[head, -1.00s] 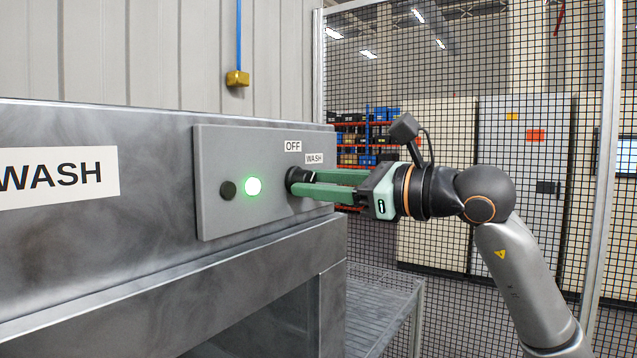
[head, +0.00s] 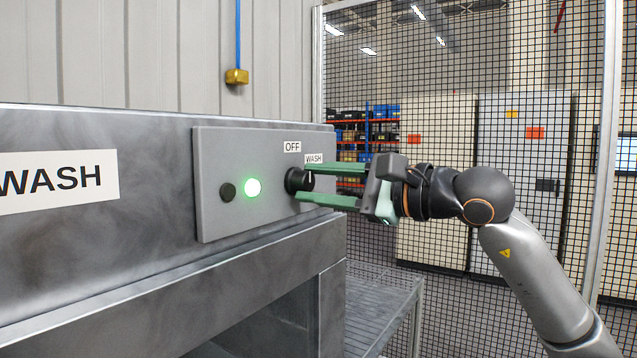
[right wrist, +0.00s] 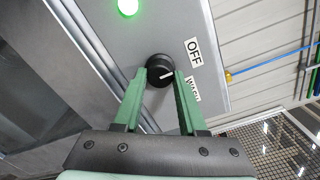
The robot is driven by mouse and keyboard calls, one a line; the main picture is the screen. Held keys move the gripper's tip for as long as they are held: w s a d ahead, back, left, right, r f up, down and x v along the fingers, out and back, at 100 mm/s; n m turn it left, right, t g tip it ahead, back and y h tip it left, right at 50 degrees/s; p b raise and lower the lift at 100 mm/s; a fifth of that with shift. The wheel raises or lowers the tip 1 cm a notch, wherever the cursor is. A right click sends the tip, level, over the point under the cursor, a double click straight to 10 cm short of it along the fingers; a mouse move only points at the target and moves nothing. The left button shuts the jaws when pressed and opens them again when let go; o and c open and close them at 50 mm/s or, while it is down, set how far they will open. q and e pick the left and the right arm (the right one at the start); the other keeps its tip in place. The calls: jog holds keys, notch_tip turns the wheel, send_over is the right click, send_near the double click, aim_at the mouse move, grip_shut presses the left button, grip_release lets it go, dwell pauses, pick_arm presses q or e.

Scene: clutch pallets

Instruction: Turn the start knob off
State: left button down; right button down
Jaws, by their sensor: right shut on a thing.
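The start knob (head: 293,181) is a round black knob on the grey control panel (head: 222,150), with an OFF label (head: 292,146) and a WASH label (head: 314,158) beside it. In the right wrist view the knob (right wrist: 158,68) has a white pointer line directed to the right, towards the labels; which label it marks is hard to tell. My right gripper (head: 306,183) has its green fingers on either side of the knob, shut on it; the fingertips also show in the right wrist view (right wrist: 159,74). My left gripper is not in view.
A lit green light (head: 252,187) and a small black button (head: 228,192) sit left of the knob. The panel is on a metal washer with a large WASH sign (head: 58,180). A mesh fence (head: 450,120) stands behind my right arm.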

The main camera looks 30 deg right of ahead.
dwell(0.4)
jog(key=shift+c, duration=2.3)
grip_release()
jog(key=b+v, duration=0.6)
jog(key=v, duration=0.6)
jog(key=shift+s, duration=0.3)
jog(key=shift+d, duration=0.15)
